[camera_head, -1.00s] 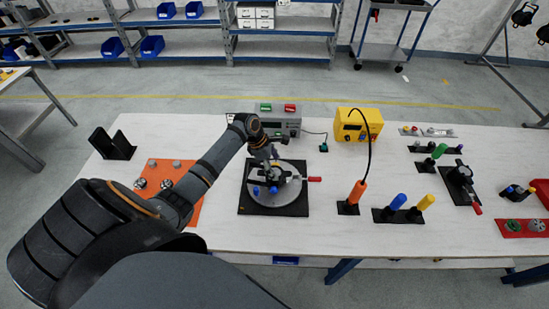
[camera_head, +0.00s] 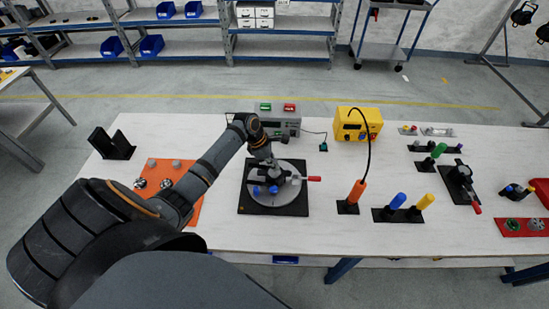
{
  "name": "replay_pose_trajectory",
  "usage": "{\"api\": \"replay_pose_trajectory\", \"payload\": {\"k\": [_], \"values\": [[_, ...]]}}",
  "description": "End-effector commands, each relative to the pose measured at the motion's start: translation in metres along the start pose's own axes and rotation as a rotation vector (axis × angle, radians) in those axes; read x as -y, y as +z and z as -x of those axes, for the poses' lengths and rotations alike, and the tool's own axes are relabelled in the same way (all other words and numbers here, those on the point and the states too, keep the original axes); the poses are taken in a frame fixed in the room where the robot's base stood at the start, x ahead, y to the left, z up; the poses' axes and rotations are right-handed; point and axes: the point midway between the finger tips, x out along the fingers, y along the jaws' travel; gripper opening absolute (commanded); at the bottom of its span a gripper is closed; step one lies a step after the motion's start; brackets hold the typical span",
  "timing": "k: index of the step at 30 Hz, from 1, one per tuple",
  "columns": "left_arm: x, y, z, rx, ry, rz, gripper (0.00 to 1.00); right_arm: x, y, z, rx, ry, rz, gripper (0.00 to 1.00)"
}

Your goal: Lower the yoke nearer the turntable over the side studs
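The turntable (camera_head: 288,196) is a grey disc on a black base plate, with a red-handled clamp (camera_head: 313,179) at its right. My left gripper (camera_head: 267,172) points down over the disc, close to a small dark fixture with blue knobs (camera_head: 258,190). The gripper and arm hide much of what stands there, and I cannot tell whether the fingers are open or hold a part. I cannot make out a yoke or side studs clearly. An orange mat (camera_head: 155,168) left of the turntable carries several small round metal parts (camera_head: 140,183). My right gripper is not in view.
A grey box with green and red buttons (camera_head: 280,122) and a yellow unit (camera_head: 357,124) stand behind the turntable. An orange-handled tool (camera_head: 357,191) and blue and yellow handles (camera_head: 397,201) stand to the right. A black bracket (camera_head: 112,146) is at far left.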

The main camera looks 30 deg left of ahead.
Motion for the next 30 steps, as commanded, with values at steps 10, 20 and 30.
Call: {"api": "replay_pose_trajectory", "payload": {"k": [10, 20, 30], "values": [[0.000, 0.000, 0.000, 0.000, 0.000, 0.000, 0.12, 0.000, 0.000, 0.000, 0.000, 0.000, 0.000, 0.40], [0.000, 0.000, 0.000, 0.000, 0.000, 0.000, 0.25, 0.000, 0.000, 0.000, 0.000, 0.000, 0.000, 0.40], [-0.002, -0.002, 0.050, -0.004, 0.005, -0.003, 0.25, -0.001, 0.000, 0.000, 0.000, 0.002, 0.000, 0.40]]}}
